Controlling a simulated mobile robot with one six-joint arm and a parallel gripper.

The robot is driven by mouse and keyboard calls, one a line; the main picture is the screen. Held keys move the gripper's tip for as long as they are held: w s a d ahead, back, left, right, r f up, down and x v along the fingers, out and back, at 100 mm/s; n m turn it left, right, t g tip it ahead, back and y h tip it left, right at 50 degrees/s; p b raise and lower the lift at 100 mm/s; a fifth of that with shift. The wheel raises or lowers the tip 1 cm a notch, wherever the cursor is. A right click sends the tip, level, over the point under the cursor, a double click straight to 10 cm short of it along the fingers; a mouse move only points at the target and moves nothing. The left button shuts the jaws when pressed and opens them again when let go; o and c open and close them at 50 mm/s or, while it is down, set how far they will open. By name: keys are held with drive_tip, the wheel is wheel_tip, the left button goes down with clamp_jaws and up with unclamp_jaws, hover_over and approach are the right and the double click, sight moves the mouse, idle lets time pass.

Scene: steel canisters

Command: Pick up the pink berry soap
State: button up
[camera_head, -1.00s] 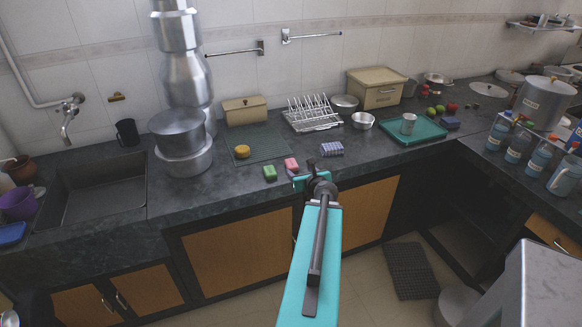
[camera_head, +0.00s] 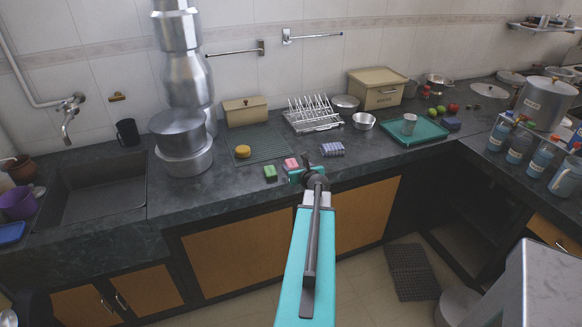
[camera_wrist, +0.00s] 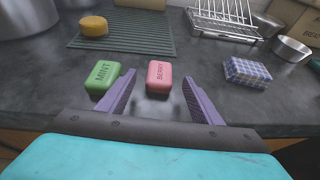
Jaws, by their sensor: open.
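The pink berry soap (camera_wrist: 159,76) lies on the dark counter, its label "BERRY" facing up, in the wrist view. It also shows in the head view (camera_head: 291,163), partly hidden by my gripper. My gripper (camera_wrist: 157,84) is open, with its two purple fingers on either side of the line to the soap. The soap appears between the fingertips; I cannot tell how far the fingers reach along it. A green mint soap (camera_wrist: 103,76) lies just left of the left finger. It also shows in the head view (camera_head: 270,172).
A blue checked block (camera_wrist: 247,72) lies to the right. A yellow round item (camera_wrist: 93,26) sits on a ribbed mat (camera_wrist: 130,43) behind. A wire dish rack (camera_head: 312,116) and a metal bowl (camera_head: 363,121) stand further back. A stack of steel canisters (camera_head: 183,140) stands left.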

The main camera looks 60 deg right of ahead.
sight(292, 162)
drive_tip(key=shift+w+d+f, duration=0.2)
drive_tip(key=shift+w+d, duration=0.15)
drive_tip(key=shift+w, duration=0.1)
drive_tip(key=shift+p+x, duration=0.8)
drive_tip(key=shift+x, duration=1.8)
drive_tip(key=shift+r, duration=0.1)
drive_tip(key=c, duration=1.2)
drive_tip(key=shift+o, duration=0.2)
drive_tip(key=shift+r, duration=0.15)
